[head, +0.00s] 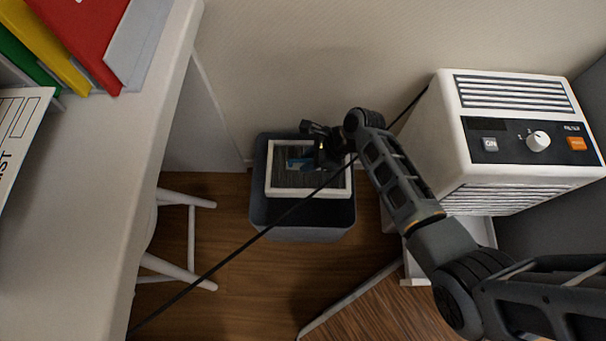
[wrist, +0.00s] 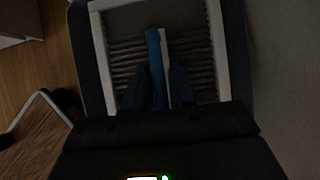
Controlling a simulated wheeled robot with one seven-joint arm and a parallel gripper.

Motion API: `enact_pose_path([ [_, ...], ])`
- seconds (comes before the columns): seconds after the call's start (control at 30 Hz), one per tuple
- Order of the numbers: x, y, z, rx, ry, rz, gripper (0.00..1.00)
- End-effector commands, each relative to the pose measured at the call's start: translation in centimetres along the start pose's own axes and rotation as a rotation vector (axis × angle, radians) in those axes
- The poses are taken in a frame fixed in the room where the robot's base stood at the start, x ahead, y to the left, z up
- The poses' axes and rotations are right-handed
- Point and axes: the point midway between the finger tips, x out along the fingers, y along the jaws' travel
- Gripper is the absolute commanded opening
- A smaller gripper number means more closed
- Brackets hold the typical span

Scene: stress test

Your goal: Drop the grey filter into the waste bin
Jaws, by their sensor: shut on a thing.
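The grey filter (head: 298,181) has dark grey pleats, a white frame and a blue tab. In the head view it appears over the mouth of the dark waste bin (head: 301,214), inside the bin's outline. I cannot tell how high it is above the rim. My gripper (head: 318,157) is over the filter and shut on its blue tab. In the wrist view the fingers (wrist: 158,92) are on both sides of the blue tab, and the filter's white frame (wrist: 219,50) shows with the dark bin rim (wrist: 235,60) around it.
A white appliance (head: 515,130) with vents, a knob and buttons stands at the right. A white desk (head: 110,150) with coloured binders (head: 85,40) is at the left. A black cable (head: 250,240) crosses the view. The wall is close behind the bin.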

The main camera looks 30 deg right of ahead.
Motion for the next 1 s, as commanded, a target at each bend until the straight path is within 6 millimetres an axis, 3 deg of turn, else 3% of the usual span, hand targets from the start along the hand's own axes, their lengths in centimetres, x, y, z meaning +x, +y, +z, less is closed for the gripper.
enact_pose_path([
  [0.03, 1.0, 0.0, -0.6, 0.000, -0.001, -0.001, 0.00],
  [0.2, 2.2, 0.0, -1.4, -0.001, -0.001, 0.000, 0.00],
  [0.57, 2.3, 0.0, -1.4, -0.002, -0.001, 0.000, 0.00],
  [0.6, 2.3, 0.0, -1.4, -0.002, -0.001, 0.000, 0.26],
  [0.9, 2.4, 0.0, -1.5, -0.002, 0.000, 0.001, 0.55],
  [1.0, 2.4, 0.0, -1.5, -0.001, 0.000, 0.001, 0.55],
])
